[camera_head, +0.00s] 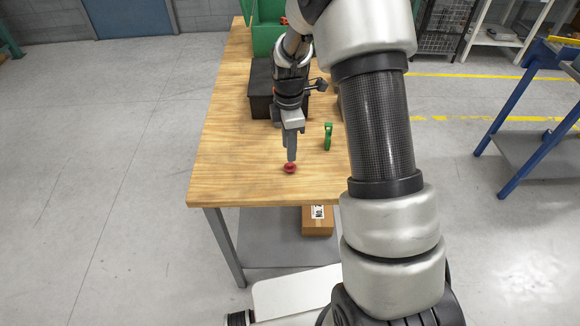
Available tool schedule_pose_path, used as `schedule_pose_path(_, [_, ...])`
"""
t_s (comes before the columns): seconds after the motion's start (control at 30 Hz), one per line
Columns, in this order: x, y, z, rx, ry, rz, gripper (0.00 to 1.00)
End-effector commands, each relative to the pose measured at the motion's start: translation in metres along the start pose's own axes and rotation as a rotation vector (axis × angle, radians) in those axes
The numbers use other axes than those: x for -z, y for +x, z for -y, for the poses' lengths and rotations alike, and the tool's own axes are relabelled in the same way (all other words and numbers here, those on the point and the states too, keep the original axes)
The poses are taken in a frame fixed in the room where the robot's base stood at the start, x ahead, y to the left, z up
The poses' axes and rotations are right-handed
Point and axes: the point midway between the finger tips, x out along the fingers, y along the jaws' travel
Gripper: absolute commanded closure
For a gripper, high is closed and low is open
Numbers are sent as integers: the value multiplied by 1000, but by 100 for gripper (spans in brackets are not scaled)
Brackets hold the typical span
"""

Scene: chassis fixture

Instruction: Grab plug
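A small round red object (290,169), which may be the plug, is on the wooden table (230,130) near its front edge. My gripper (292,157) points down with its fingertips right at the top of the red object. The fingers overlap in this view, so I cannot tell whether they are open or shut, or whether they touch it. A small green upright object (328,137) stands on the table to the right of my gripper.
A black box (262,88) stands behind my gripper, with a green container (268,35) farther back. My arm hides much of the table's right side. The table's left side is clear. A cardboard box (317,222) sits on the lower shelf.

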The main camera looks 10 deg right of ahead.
Motion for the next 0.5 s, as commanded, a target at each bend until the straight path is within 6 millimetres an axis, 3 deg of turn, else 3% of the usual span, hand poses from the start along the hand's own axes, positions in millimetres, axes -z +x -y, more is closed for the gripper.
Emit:
schedule_pose_path(0.17, [0,11,1,2,-1,0,66])
schedule_pose_path(0.5, [-2,55,3,1,0,0,66])
